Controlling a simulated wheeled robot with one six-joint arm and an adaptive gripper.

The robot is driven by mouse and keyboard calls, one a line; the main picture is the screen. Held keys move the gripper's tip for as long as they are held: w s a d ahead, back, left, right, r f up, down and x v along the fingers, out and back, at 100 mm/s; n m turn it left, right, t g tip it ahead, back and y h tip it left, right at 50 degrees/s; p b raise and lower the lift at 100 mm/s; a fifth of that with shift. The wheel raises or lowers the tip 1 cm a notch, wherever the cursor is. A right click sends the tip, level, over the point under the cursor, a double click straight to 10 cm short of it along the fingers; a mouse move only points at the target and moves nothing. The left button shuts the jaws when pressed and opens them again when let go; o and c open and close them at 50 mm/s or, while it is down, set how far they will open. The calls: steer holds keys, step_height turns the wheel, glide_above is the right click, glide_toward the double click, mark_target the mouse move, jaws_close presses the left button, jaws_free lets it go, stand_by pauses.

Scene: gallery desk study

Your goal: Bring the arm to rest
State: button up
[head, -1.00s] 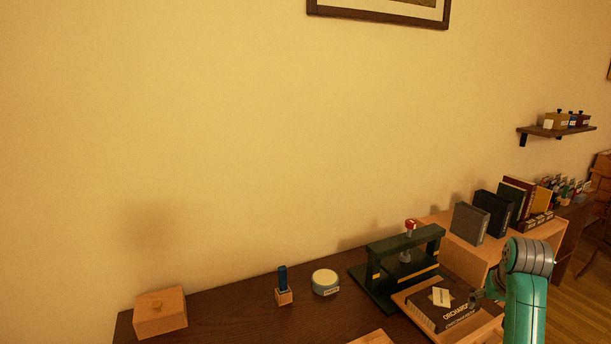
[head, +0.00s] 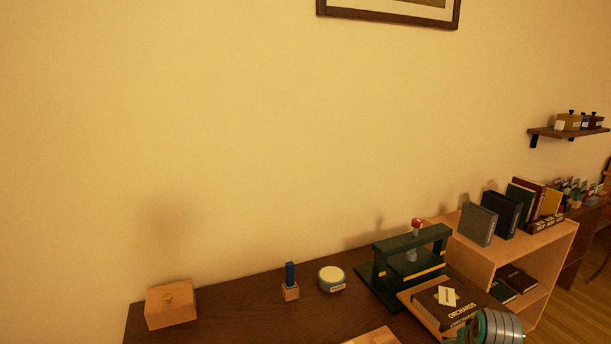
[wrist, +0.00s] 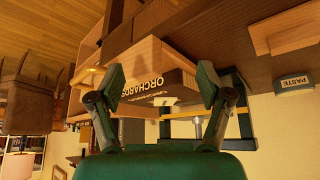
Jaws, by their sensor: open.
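My gripper (wrist: 160,95) shows in the wrist view with its two dark fingers spread apart and nothing between them. Beyond the fingers is a dark book lettered "ORCHARDS" (wrist: 150,84), lying in a wooden tray; the book also shows in the head view (head: 452,303). In the head view only a green and grey part of my arm shows at the bottom right edge, and the gripper itself is out of that picture.
A green press (head: 378,268) stands behind the tray on the dark desk (head: 240,318). A round paste pot (head: 331,280), a blue-handled tool (head: 290,282) and a wooden box (head: 170,305) stand to the left. A bookshelf (head: 480,248) stands at right.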

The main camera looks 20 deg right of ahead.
steer(key=s+a+f+n+t, duration=0.1)
steer(key=s+a+f+t, duration=0.1)
steer(key=s+a+f, duration=0.6)
steer(key=s+a+f+n+t, duration=0.1)
steer(key=a+f, duration=0.4)
steer(key=a, duration=0.6)
steer(key=s+a+r+n+t, duration=0.2)
steer(key=s+a+t, duration=0.1)
steer(key=s+a, duration=0.85)
steer(key=s+a+r+n+t+y, duration=0.1)
steer(key=s+a+r+t, duration=0.1)
steer(key=s+r, duration=0.5)
steer(key=s+a+r+n+t+y, duration=0.1)
steer(key=s+a+r+y, duration=0.1)
steer(key=s+a+r, duration=0.2)
steer(key=s+r, duration=0.3)
steer(key=s, duration=0.3)
steer(key=shift+s+n+t, duration=0.15)
steer(key=shift+n+t, duration=0.25)
steer(key=shift+r, duration=0.1)
steer(key=shift+c, duration=0.2)
